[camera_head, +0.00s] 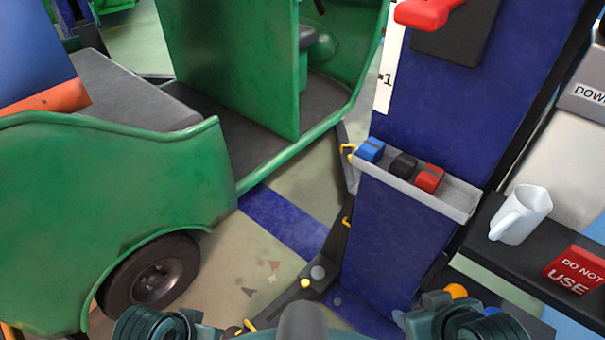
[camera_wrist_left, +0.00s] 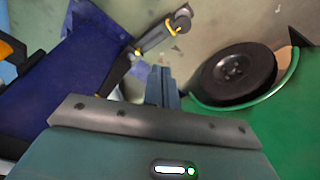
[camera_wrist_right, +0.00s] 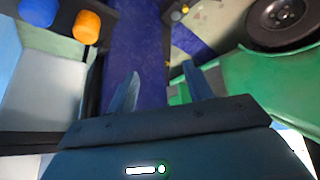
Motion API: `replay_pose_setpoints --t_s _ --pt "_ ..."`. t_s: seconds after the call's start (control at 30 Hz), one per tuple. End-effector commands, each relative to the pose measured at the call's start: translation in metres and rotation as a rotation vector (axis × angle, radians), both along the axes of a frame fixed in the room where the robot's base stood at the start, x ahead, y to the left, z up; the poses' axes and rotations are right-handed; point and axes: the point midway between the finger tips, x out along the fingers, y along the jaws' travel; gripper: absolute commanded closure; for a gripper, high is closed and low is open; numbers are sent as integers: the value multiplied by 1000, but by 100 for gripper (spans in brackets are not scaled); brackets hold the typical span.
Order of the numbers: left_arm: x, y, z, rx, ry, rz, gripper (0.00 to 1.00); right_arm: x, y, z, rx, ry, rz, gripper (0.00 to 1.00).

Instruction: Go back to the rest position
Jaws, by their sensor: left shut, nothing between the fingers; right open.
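My left gripper (camera_wrist_left: 161,75) is shut and empty in the left wrist view, its fingers together above the floor. The rickshaw's dark wheel lies to the right of it there. My right gripper (camera_wrist_right: 161,72) is open and empty in the right wrist view, its two fingers spread in front of the blue lift column. In the head view, teal parts of my two arms show at the bottom edge, left and right of centre. The green rickshaw (camera_head: 110,185) stands at the left, and the blue lift column (camera_head: 390,240) stands right of centre. Neither gripper appears to touch anything.
A grey tray (camera_head: 465,200) on the column holds blue, black and red blocks. A red handle (camera_head: 425,12) is above. A white mug (camera_head: 521,215) and a red "DO NOT USE" sign (camera_head: 577,272) sit on a dark shelf at the right. Floor shows between rickshaw and column.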

Motion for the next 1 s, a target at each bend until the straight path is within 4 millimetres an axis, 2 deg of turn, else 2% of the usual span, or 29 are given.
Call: replay_pose_setpoints --t_s 0.27,0.3,0.67,1.0 --pt "-22 33 51 104 -73 -11 100 -45 -11 -23 -19 240 -53 48" --pt "-17 30 55 97 -90 -18 100 -40 -9 -16 -13 216 -45 48" --pt "17 6 70 29 -306 -52 100 -5 14 -1 50 -2 9 48" --pt "39 -27 104 -84 -612 -83 100 16 47 34 161 -307 69 48"
